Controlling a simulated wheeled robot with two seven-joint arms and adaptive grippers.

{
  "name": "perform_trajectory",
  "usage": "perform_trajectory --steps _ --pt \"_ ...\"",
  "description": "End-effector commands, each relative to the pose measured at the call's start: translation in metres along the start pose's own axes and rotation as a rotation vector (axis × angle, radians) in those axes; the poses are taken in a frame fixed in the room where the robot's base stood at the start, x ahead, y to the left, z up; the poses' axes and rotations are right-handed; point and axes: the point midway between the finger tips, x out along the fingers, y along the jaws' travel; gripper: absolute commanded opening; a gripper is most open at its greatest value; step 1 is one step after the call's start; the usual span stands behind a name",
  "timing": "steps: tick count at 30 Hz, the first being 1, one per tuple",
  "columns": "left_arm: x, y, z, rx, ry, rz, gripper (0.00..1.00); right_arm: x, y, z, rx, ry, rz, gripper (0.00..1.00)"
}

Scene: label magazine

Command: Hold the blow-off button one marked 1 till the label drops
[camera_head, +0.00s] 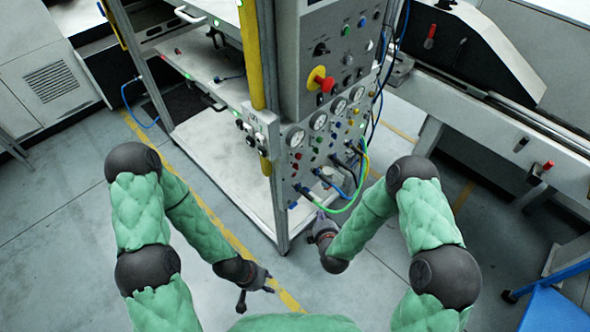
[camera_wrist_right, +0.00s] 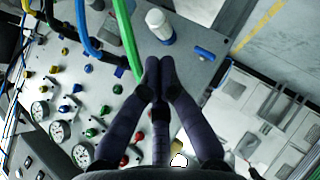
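The control panel (camera_head: 325,150) carries gauges, coloured buttons and hose fittings; its small marks are unreadable, so I cannot tell which button is marked 1. In the right wrist view, several red, green, blue and yellow buttons (camera_wrist_right: 92,132) sit left of my fingers, beside the gauges. My right gripper (camera_wrist_right: 158,62) is shut, its fingertips together with nothing seen between them. It points at the panel near a white cylindrical fitting (camera_wrist_right: 159,24); contact cannot be told. In the head view my right gripper (camera_head: 321,217) is by the panel's lower edge. My left gripper (camera_head: 257,287) is open and empty. No label is discernible.
Green and blue hoses (camera_head: 357,185) loop out from the panel's lower part. A red emergency-stop knob (camera_head: 323,84) stands out above. A yellow post (camera_head: 250,55) and metal frame stand left of the panel. The floor (camera_head: 70,215) at left is clear.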

Motion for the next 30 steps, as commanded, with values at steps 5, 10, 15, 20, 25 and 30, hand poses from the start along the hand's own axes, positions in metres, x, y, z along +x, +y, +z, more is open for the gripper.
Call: perform_trajectory --steps 5,10,15,20,25,30 --pt "-0.02 0.007 0.001 0.0 0.0 0.0 0.4 -0.01 0.041 -0.019 -0.241 -0.001 0.151 0.0" --pt "-0.03 0.011 0.001 0.0 0.0 0.0 0.4 -0.018 0.066 -0.029 -0.408 -0.025 0.254 0.0" --pt "-0.034 0.012 0.001 0.0 0.0 0.0 0.4 -0.022 0.077 -0.035 -0.492 -0.043 0.306 0.0" --pt "-0.034 0.012 0.001 0.0 0.0 0.0 0.4 -0.022 0.078 -0.035 -0.508 -0.047 0.315 0.0" --pt "-0.034 0.012 0.001 0.0 0.0 0.0 0.4 -0.022 0.078 -0.035 -0.507 -0.047 0.314 0.0" --pt "-0.034 0.012 0.001 0.0 0.0 0.0 0.4 -0.02 0.078 -0.037 -0.506 -0.046 0.314 0.0"
